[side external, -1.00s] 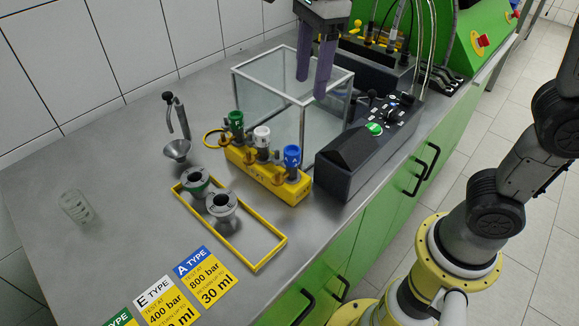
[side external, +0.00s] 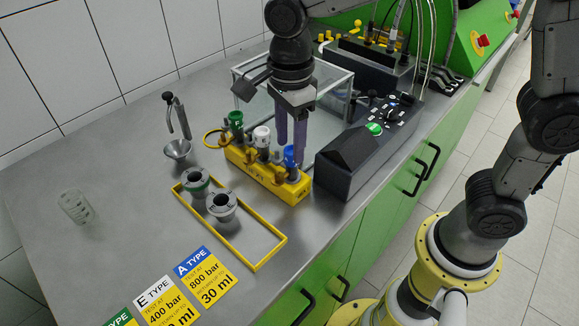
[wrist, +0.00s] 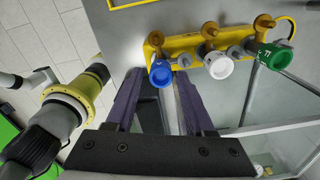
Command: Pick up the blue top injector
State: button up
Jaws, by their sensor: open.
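The blue top injector (side external: 289,157) stands at the right end of the yellow rack (side external: 293,191), partly hidden by a finger in the side external view. Its round blue cap (wrist: 160,73) shows between the fingertips in the wrist view. My gripper (side external: 291,150) is open and pointing down, with its purple fingers at the blue top. In the wrist view my gripper (wrist: 158,76) spans the cap, with a finger at each side. I cannot tell whether the fingers touch it. The white top (side external: 262,136) and green top (side external: 235,119) injectors stand in the same rack.
A glass box (side external: 250,100) stands close behind the rack. A black console (side external: 345,160) with a green button is just right of it. A yellow frame (side external: 262,262) with two grey cups lies in front.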

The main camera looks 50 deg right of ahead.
aim_at(291, 153)
jog(key=f, duration=0.4)
jog(key=shift+d+f, duration=0.2)
jog(key=shift+d, duration=0.05)
grip_shut()
jog(key=shift+r, duration=0.1)
